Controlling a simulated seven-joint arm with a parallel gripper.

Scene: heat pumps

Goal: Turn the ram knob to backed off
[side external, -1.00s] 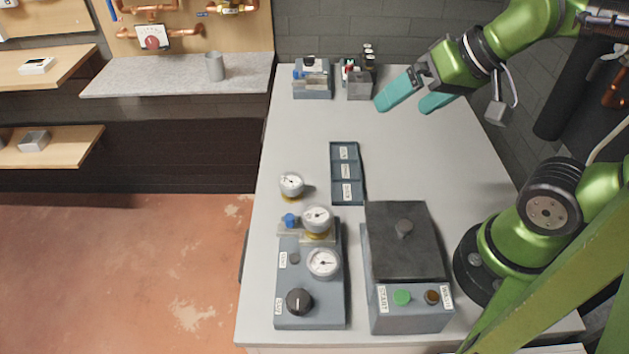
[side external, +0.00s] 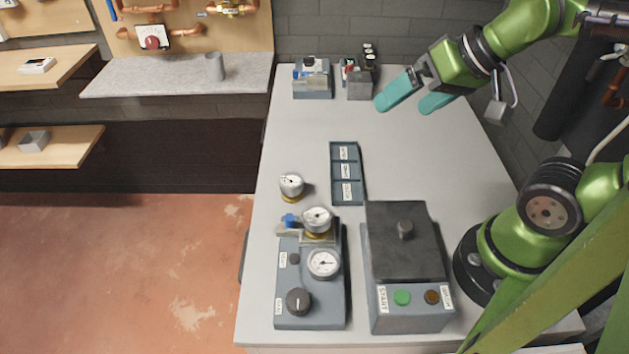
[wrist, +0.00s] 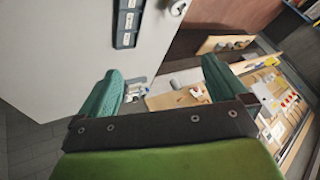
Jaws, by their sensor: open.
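A grey bench unit (side external: 333,305) stands at the front left of the table in the side view. A large black knob (side external: 299,302) sits on its front left corner beside a small label too small to read surely. A smaller dark knob (side external: 294,259) sits behind it, next to another label. A gauge (side external: 323,263) is on the unit, and a second gauge (side external: 317,219) stands at its back by a blue handle (side external: 290,220). My gripper (side external: 404,107) is open and empty above the far right of the table, far from the knobs. Its teal fingers (wrist: 162,72) are apart in the wrist view.
A dark-lidded box (side external: 403,240) with green and brown buttons stands right of the unit. A loose gauge (side external: 291,186) and a labelled tray (side external: 346,173) lie behind. Small fixtures (side external: 313,80) stand at the back edge. The table's middle right is clear.

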